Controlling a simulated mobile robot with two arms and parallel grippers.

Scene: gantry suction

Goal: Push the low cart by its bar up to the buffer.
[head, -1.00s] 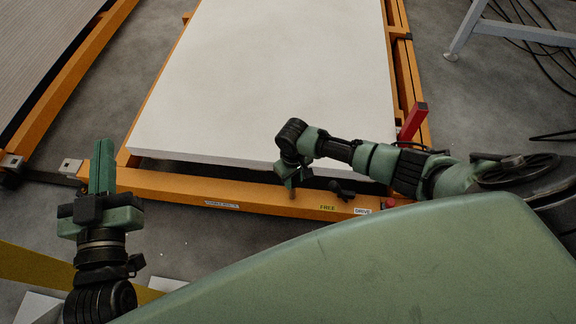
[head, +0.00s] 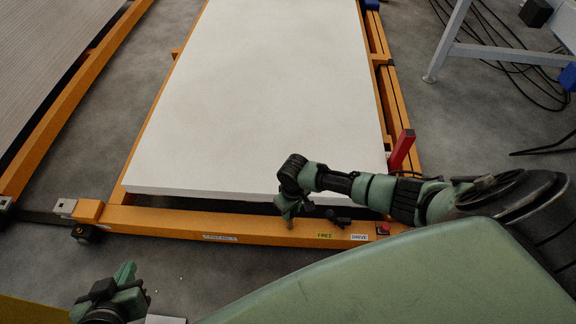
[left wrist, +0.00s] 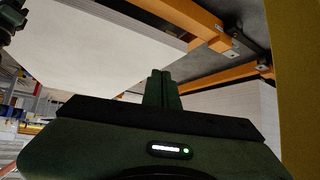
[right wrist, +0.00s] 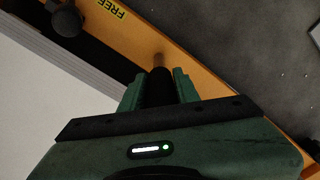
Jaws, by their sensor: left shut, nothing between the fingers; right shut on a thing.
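The low cart is an orange frame (head: 190,222) with a large white board (head: 260,100) on it. Its front beam carries a FREE label (head: 324,235) and a DRIVE label (head: 359,237). My right gripper (head: 287,210) is at this beam, left of the labels. In the right wrist view it is shut on a dark round handle (right wrist: 158,92) beside the beam. My left gripper (head: 126,275) is shut and empty, low at the left in front of the cart. Its closed fingers show in the left wrist view (left wrist: 162,90). I cannot pick out a buffer.
A black knob (head: 338,217) sits by the labels and a red lever (head: 402,150) rises at the right corner. Another orange frame (head: 55,105) lies left, past a strip of bare floor. A grey stand (head: 447,45) and loose black cables are at the right.

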